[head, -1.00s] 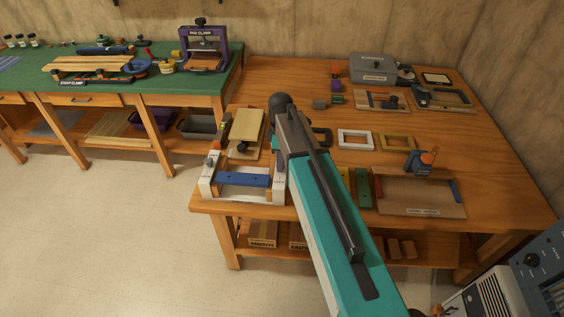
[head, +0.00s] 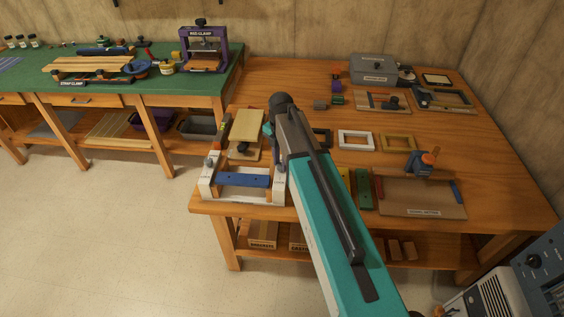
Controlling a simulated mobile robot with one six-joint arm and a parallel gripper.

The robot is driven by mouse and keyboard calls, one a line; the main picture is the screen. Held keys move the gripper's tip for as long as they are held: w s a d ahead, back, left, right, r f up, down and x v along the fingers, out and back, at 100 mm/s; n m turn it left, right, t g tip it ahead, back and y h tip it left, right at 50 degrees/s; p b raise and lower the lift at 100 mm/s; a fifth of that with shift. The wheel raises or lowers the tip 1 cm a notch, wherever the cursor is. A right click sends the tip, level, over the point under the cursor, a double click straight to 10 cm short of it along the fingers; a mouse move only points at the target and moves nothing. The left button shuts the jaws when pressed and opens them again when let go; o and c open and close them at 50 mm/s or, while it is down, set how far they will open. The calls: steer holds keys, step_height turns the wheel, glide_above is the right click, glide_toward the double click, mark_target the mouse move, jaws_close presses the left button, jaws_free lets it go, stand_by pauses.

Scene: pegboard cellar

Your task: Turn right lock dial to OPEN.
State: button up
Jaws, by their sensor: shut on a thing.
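The white clamp fixture with a blue bar (head: 243,180) stands at the front left corner of the wooden table. Its left white post (head: 207,187) carries a small dial on top. Its right white post (head: 278,190) stands close beside my arm. My gripper (head: 276,152) is down at the top of this right post, mostly hidden by my own dark wrist and teal arm. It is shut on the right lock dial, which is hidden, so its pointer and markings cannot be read.
A cream board (head: 246,128) lies behind the fixture. White (head: 356,140) and tan (head: 397,142) frames, a blue clamp tool (head: 422,162) and a brown tray (head: 440,197) lie to the right of my arm. A grey box (head: 373,69) stands at the back. A green bench (head: 150,85) is at the left.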

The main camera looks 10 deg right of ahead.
steer(key=n, duration=0.3)
steer(key=shift+s+a+n, duration=0.1)
steer(key=shift+s+n, duration=0.1)
steer(key=shift+n, duration=0.1)
steer(key=shift+f+n, duration=0.1)
steer(key=shift+n, duration=1.8)
steer(key=o, duration=1)
steer(key=shift+o, duration=0.2)
steer(key=shift+w+r, duration=0.1)
steer(key=shift+r, duration=0.1)
steer(key=shift+r, duration=0.35)
step_height(320, 180, up, 13)
steer(key=b, duration=0.3)
